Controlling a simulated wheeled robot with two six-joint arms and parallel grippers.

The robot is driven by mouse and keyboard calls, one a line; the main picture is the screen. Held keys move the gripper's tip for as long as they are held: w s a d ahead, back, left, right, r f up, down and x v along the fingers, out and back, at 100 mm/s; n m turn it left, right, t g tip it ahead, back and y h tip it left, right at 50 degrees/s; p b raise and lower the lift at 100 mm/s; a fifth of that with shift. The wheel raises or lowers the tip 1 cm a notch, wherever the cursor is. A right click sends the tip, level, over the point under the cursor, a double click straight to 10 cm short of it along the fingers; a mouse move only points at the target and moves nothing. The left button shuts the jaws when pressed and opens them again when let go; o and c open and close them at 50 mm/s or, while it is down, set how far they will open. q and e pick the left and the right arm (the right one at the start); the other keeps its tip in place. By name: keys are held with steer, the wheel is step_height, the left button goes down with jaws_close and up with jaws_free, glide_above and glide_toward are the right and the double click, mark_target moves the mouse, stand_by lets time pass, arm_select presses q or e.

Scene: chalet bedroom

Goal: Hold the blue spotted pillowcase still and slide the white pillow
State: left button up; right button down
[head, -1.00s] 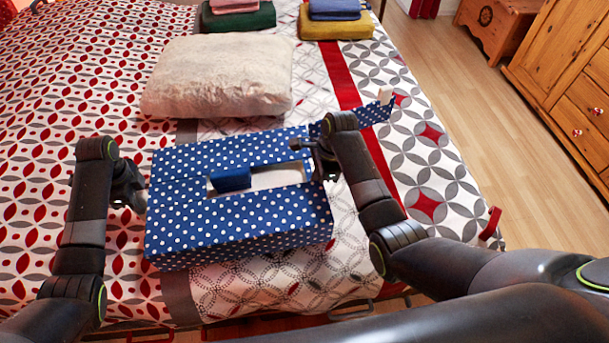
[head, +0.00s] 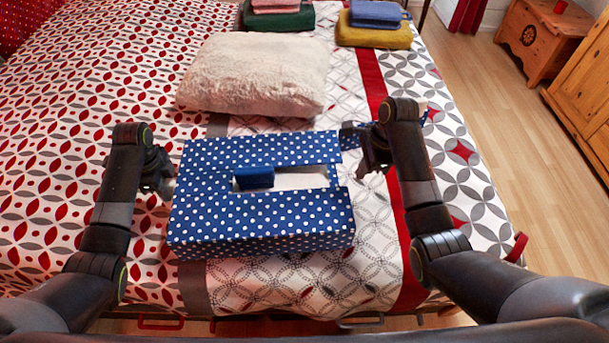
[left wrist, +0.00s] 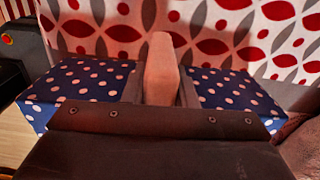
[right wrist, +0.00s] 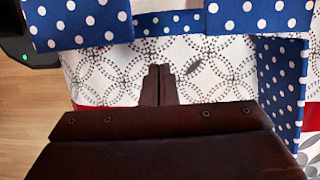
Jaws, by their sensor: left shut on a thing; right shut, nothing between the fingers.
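The blue spotted pillowcase (head: 210,215) lies on the bed like a flat box. A rectangular opening in its top shows a white inside (head: 305,178) and a blue block-like piece (head: 255,177). The white pillow (head: 255,75) lies behind it on the bed, outside the case. My left gripper (head: 170,186) is at the case's left end, shut on a pale tab (left wrist: 162,68) with spotted cloth on both sides. My right gripper (head: 366,172) is shut and empty, just right of the case; in the right wrist view its closed fingers (right wrist: 158,85) are over bedding between spotted parts (right wrist: 80,22).
Folded green and pink cloths (head: 278,18) and yellow and blue cloths (head: 375,32) lie at the far end of the bed. A wooden chest (head: 540,40) and cabinet (head: 585,95) stand right, across open floor. Bare bed cover (head: 90,80) extends left.

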arm_select(q)
steer(key=o, duration=1)
arm_select(e)
steer(key=v, duration=0.3)
steer(key=shift+r, duration=0.25)
